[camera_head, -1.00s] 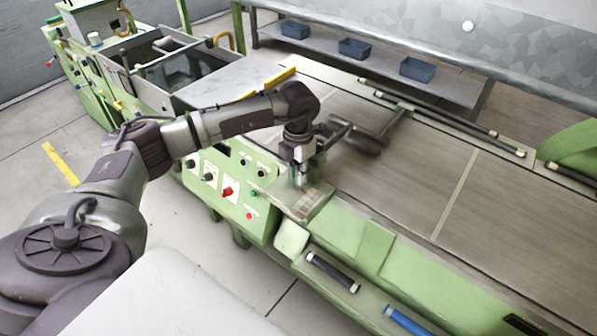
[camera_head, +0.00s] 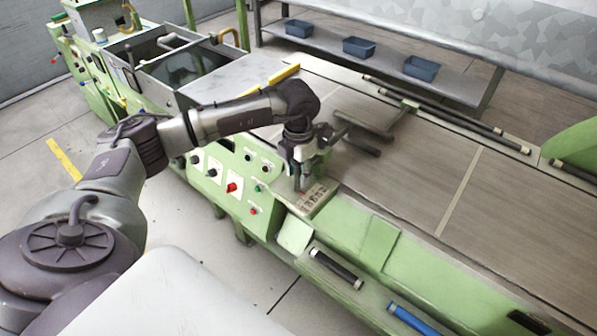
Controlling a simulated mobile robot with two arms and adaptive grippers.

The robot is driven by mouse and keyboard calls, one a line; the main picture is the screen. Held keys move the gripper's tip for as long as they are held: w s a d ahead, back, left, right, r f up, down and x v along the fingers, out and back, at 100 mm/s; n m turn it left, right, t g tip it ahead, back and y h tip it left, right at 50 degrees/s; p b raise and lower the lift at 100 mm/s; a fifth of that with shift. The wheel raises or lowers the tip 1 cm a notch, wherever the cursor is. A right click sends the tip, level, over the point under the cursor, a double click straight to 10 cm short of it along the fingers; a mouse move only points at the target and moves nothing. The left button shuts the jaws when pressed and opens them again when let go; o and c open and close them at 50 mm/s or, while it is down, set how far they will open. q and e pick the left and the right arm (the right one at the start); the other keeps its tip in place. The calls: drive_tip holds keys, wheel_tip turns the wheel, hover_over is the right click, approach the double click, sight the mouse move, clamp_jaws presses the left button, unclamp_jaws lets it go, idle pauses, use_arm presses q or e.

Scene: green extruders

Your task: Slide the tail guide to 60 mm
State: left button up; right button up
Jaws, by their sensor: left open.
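My left gripper (camera_head: 301,180) is open and points down at the near edge of the green machine. It is just above a small marked plate (camera_head: 318,199) with rows of dark marks, too small to read. I cannot tell whether its fingertips touch anything there. Behind the gripper, a dark bar assembly (camera_head: 362,125) lies over the brown bed, partly hidden by the gripper. I cannot tell for sure which part is the tail guide, and no 60 mm reading can be made out. My right gripper is not in view.
A sloping green control panel (camera_head: 226,192) with knobs and buttons lies left of the plate. The brown bed (camera_head: 440,160) is broad and mostly clear, with dark rods (camera_head: 480,134) along its far side. Blue bins (camera_head: 359,47) stand on a shelf behind.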

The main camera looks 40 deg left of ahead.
use_arm(q)
drive_tip(key=shift+r, duration=0.1)
wheel_tip(320, 180, up, 12)
drive_tip(key=shift+f, duration=0.1)
idle(0.4)
